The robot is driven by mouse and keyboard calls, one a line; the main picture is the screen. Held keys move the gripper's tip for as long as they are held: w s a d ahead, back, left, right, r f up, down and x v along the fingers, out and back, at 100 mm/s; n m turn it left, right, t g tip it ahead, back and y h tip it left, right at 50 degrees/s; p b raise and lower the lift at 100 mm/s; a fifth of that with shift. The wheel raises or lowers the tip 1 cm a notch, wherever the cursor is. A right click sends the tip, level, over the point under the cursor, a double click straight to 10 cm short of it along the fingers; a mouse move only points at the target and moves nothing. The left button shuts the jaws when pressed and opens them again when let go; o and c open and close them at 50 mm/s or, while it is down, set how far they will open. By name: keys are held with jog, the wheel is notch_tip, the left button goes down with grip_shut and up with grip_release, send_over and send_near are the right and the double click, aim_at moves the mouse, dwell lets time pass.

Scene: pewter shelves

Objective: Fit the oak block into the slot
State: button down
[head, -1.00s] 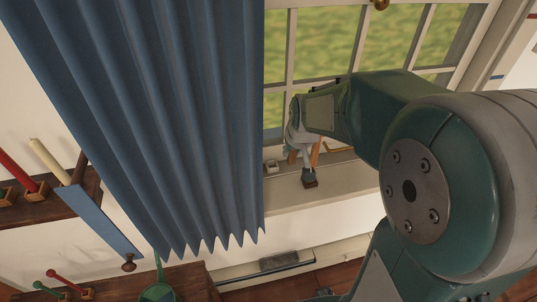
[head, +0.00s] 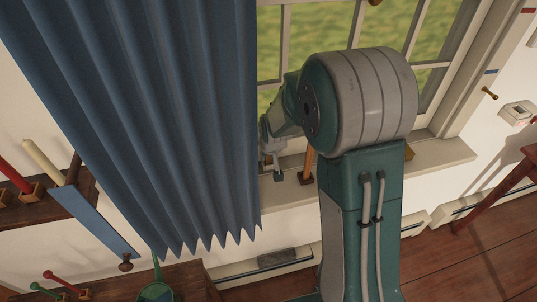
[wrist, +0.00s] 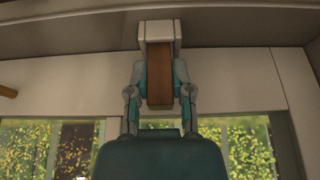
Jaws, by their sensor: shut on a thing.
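In the wrist view my gripper (wrist: 160,88) is shut on the brown oak block (wrist: 159,75), which stands out between the two finger pads. A pale U-shaped bracket with the slot (wrist: 178,32) frames the block's far end at the top. The end lines up between its side walls; I cannot tell how deep it sits. In the head view my gripper (head: 275,168) is low over the window sill beside the curtain's edge. The block and slot are not clearly visible there.
An orange-brown upright post (head: 307,163) with a dark base stands on the sill (head: 350,180), right of my gripper. The blue curtain (head: 160,120) hangs close on the left. The window (head: 330,40) is behind. A shelf with candles (head: 42,160) is at far left.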

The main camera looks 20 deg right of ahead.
jog(key=shift+a, duration=0.1)
jog(key=c, duration=0.5)
grip_release()
jog(key=shift+s+r, duration=0.15)
jog(key=shift+r, duration=0.4)
jog(key=v, duration=1.1)
jog(key=shift+t, duration=0.6)
jog(key=s+r, duration=0.3)
jog(key=s, duration=0.4)
jog(key=s+r, duration=0.3)
jog(key=s, duration=0.5)
jog(key=s+r, duration=0.4)
jog(key=s, duration=0.4)
jog(key=shift+s, duration=0.15)
